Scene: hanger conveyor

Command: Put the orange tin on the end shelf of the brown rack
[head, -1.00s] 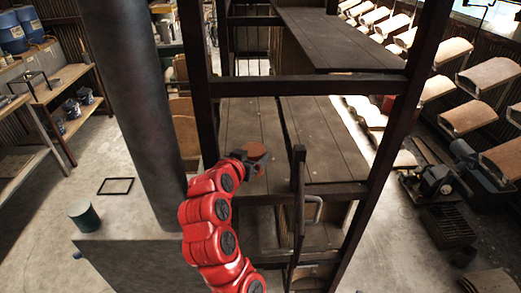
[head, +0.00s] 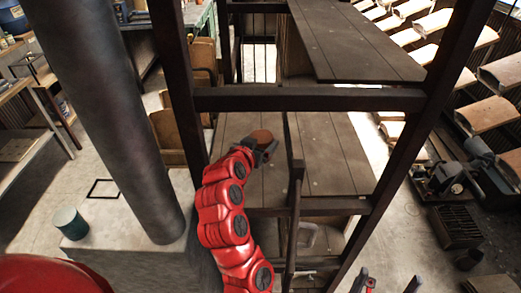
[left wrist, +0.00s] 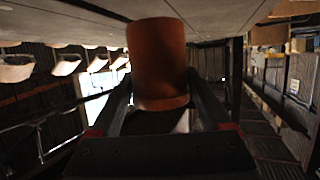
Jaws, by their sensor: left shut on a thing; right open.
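The orange tin (head: 261,136) is a small cylinder held in my left gripper (head: 264,150), inside the brown rack (head: 310,99) and over its lower plank shelf (head: 335,150). In the left wrist view the tin (left wrist: 158,65) stands between both fingers of the left gripper (left wrist: 160,100), with planks along the top of the picture. I cannot tell whether the tin touches the planks. The rack also has a higher plank shelf (head: 355,40), which looks empty. My right gripper (head: 390,284) is open and empty at the bottom edge, right of the rack's near posts.
A thick grey column (head: 105,120) rises from a pale block at left, with a green can (head: 70,222) on it. An upright dark post (head: 294,215) stands close right of my left arm. Hanger panels and machinery (head: 455,175) are at right. The lower shelf's planks look bare.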

